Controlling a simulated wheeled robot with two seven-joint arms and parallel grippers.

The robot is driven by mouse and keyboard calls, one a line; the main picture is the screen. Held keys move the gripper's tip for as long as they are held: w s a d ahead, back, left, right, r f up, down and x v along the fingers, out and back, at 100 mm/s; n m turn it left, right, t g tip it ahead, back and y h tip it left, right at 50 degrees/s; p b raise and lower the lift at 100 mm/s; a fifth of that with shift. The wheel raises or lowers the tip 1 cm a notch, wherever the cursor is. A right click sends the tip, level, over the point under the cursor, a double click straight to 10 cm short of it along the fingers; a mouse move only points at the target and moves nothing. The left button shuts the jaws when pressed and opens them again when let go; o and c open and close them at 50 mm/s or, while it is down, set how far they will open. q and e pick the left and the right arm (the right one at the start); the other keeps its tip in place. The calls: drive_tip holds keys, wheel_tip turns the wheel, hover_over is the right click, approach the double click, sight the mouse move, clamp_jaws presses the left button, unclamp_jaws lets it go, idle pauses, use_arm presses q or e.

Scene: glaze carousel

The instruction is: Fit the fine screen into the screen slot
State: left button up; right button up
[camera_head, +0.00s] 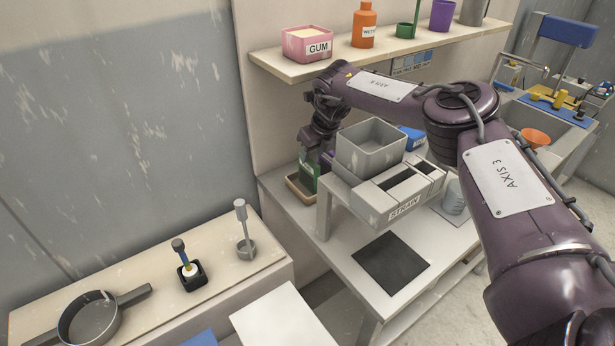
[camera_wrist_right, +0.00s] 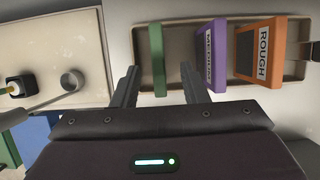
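The green screen (camera_wrist_right: 159,60) stands edge-on in a tan tray (camera_wrist_right: 146,85), left of a purple medium screen (camera_wrist_right: 212,58) and an orange screen labelled ROUGH (camera_wrist_right: 258,50). I read no label on the green one. My right gripper (camera_wrist_right: 159,70) is open, its fingers on either side of the green screen with visible gaps. In the head view the right gripper (camera_head: 311,160) points down over the green screen (camera_head: 310,180). The grey STRAIN stand (camera_head: 380,208) has dark slots in its top; the screen slot (camera_head: 408,179) appears among them, empty. My left gripper is out of view.
A grey open bin (camera_head: 371,155) sits on the stand, right beside my right gripper. A dark mat (camera_head: 390,262) lies in front. My forearm crosses above the stand, below a shelf (camera_head: 300,68) with a GUM box (camera_head: 307,45).

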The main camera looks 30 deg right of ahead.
sight(310, 160)
drive_tip(key=x, duration=0.3)
drive_tip(key=shift+a+f+p, duration=0.1)
drive_tip(key=shift+f+p, duration=0.15)
drive_tip(key=shift+p, duration=0.05)
drive_tip(key=shift+x, duration=0.75)
drive_tip(key=shift+r, duration=0.1)
drive_tip(key=shift+c, duration=0.8)
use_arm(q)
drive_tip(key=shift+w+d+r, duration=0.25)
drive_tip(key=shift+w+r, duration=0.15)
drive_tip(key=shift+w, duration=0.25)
use_arm(e)
clamp_jaws()
drive_tip(key=shift+w, duration=0.1)
